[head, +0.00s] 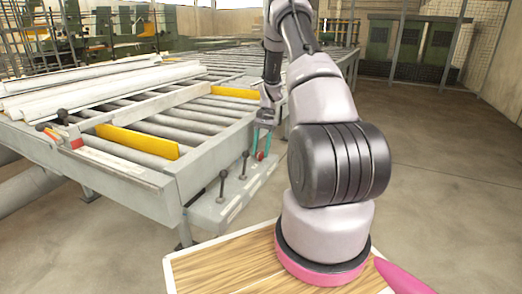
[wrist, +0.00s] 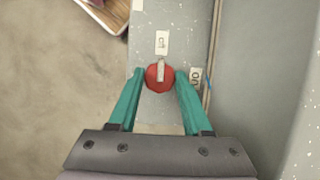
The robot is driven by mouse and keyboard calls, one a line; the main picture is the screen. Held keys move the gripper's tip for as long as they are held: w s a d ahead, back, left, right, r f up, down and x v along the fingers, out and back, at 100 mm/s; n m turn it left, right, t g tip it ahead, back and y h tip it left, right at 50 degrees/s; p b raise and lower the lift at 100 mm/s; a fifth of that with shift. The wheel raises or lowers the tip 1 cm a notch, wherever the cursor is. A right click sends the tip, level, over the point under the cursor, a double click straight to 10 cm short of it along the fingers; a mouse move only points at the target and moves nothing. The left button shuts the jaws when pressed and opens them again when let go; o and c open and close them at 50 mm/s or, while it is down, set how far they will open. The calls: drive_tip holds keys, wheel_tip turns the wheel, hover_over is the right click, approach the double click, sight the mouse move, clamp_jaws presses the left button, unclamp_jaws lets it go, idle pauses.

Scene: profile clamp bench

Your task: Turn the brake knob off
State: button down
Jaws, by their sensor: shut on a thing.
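The red brake knob (wrist: 152,80) is round with a pale pointer bar, on a grey panel in the wrist view. The bar points up at the white label (wrist: 162,42) that seems to read "off". A second label (wrist: 196,78), which seems to read "ON", is to the right of the knob. My gripper (wrist: 160,75) has its teal fingers shut on the knob, one on each side. In the head view the knob (head: 260,156) is a small red spot between the fingertips of my gripper (head: 262,143).
Two black-knobbed levers (head: 222,187) stand on the low ledge (head: 212,212) beside the knob. The roller bench (head: 150,183) carries white profiles (head: 95,82) and yellow bars (head: 137,141). In the head view, open floor lies to the right.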

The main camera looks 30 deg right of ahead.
idle(0.5)
drive_tip(key=shift+c, duration=1.7)
unclamp_jaws()
drive_tip(key=v, duration=1)
drive_tip(key=shift+r, duration=0.4)
drive_tip(key=shift+w, duration=0.1)
